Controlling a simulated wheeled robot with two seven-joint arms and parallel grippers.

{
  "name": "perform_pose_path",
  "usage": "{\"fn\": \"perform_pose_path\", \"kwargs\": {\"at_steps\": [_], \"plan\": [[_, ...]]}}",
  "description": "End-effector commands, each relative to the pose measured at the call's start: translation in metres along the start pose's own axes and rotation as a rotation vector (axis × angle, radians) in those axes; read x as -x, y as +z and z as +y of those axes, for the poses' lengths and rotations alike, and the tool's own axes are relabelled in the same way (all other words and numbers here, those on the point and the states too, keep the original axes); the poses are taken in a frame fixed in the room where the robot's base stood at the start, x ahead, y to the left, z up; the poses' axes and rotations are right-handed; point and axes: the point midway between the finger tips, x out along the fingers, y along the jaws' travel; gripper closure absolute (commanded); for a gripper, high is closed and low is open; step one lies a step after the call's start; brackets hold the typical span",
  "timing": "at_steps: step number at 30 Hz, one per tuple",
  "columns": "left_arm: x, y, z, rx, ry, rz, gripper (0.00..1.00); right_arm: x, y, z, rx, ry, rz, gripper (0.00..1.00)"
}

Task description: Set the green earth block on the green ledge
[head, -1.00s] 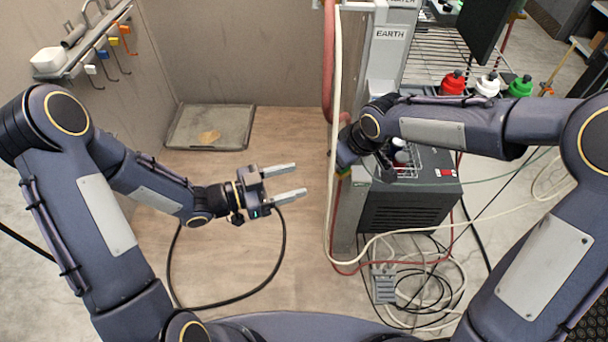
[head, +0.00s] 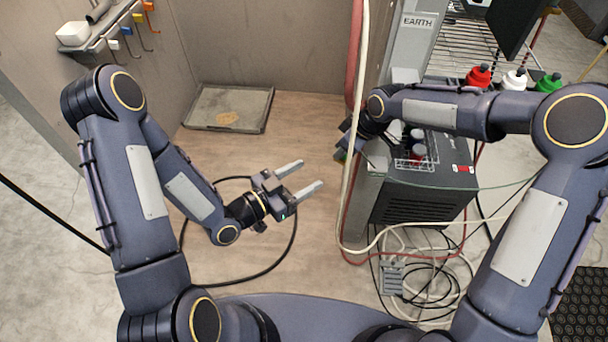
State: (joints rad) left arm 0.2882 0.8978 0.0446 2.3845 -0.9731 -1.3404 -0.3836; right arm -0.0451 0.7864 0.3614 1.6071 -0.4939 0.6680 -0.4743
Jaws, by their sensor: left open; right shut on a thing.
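My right gripper (head: 347,142) is at the grey post's left side, partly hidden behind the pale hose and its own wrist. It is shut on a small green thing (head: 341,155), of which only a sliver shows; it appears to be the green earth block. My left gripper (head: 306,176) is open and empty over the booth floor, left of and below the right one. An EARTH label (head: 417,21) is on the grey post. I cannot make out a green ledge.
A black machine (head: 425,195) with bottles on top stands right of the post. A pale hose (head: 350,200) hangs before the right gripper. Cables lie on the floor at the right. A grey tray (head: 230,108) lies at the back left. The booth floor between is mostly clear.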

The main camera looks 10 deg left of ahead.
Motion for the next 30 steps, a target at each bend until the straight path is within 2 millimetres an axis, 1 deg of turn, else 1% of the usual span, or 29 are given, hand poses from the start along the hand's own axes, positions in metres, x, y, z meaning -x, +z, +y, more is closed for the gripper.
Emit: {"fn": "perform_pose_path", "kwargs": {"at_steps": [2,5,8,18,21,25,30], "plan": [[0.0,0.004,0.0,-0.005,-0.028,-0.012,0.44,0.0,0.0,0.0,0.0,0.001,0.001,1.0],[-0.007,0.006,-0.001,-0.011,-0.039,-0.017,0.44,0.0,0.0,0.0,0.0,0.001,0.001,1.0],[-0.021,0.006,-0.001,-0.013,-0.038,-0.016,0.44,0.001,0.0,0.0,-0.001,0.001,0.001,1.0],[-0.086,0.006,-0.003,-0.012,-0.037,-0.015,0.44,0.001,0.0,0.0,-0.001,0.001,0.001,1.0],[-0.1,0.007,-0.004,-0.01,-0.037,-0.015,0.44,0.001,0.0,0.0,-0.001,0.001,0.001,1.0],[-0.111,0.007,-0.005,-0.01,-0.039,-0.016,0.44,0.001,0.0,0.0,-0.001,0.001,0.001,1.0],[-0.117,0.007,-0.005,-0.01,-0.039,-0.016,0.44,0.001,0.0,0.0,-0.001,0.001,0.001,1.0]]}}
